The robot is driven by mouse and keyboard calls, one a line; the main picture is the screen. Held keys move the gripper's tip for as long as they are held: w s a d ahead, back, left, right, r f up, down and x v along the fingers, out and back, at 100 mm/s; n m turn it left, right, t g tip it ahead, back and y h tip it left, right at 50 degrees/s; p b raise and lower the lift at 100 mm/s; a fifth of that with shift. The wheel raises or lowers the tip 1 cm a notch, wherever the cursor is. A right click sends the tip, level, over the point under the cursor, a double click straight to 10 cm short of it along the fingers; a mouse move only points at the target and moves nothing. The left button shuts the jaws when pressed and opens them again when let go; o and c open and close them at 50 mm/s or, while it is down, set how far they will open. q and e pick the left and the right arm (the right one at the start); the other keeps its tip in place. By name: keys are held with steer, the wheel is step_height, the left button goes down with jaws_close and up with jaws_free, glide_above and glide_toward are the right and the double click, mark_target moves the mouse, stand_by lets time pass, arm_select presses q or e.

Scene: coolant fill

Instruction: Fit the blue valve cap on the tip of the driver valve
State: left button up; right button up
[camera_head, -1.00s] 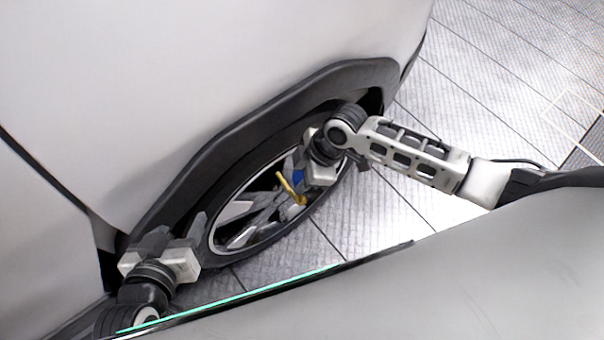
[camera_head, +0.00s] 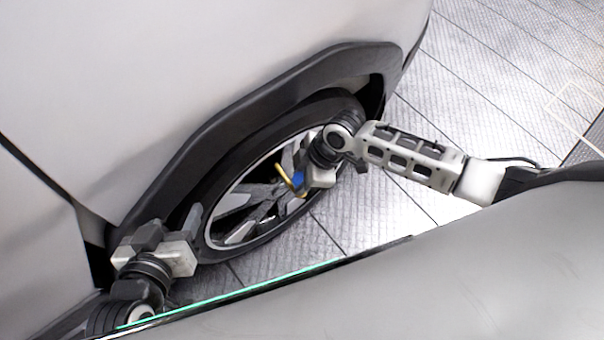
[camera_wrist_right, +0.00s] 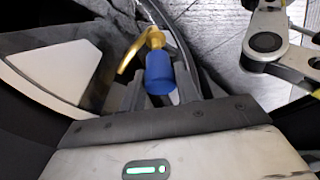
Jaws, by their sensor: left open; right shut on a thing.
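The blue valve cap (camera_head: 297,181) is a small cylinder between the fingers of my right gripper (camera_head: 302,184), which is shut on it. In the right wrist view the cap (camera_wrist_right: 159,75) stands between the two dark fingers. The bent gold driver valve (camera_head: 283,173) sits at the wheel. In the right wrist view the valve (camera_wrist_right: 139,51) curves over to the cap's far end, and the two look in line and touching. How deep the tip is in the cap is hidden. My left gripper (camera_head: 168,232) is open and empty beside the tyre, at lower left.
Tiled floor (camera_head: 480,85) lies open to the right.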

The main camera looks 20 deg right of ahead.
arm_select(q)
steer(key=shift+r+p, duration=0.6)
steer(key=shift+p, duration=0.05)
arm_select(e)
steer(key=shift+f, duration=0.1)
stand_by(1.5)
arm_select(q)
steer(key=shift+f+b, duration=1.1)
steer(key=shift+b, duration=0.05)
arm_select(e)
steer(key=shift+f, duration=1.6)
steer(key=o, duration=0.9)
steer(key=shift+d+r, duration=0.15)
steer(key=shift+r, duration=0.25)
arm_select(q)
step_height(320, 180, up, 2)
steer(key=p, duration=0.3)
steer(key=shift+p, duration=0.3)
arm_select(e)
steer(key=v, duration=1.5)
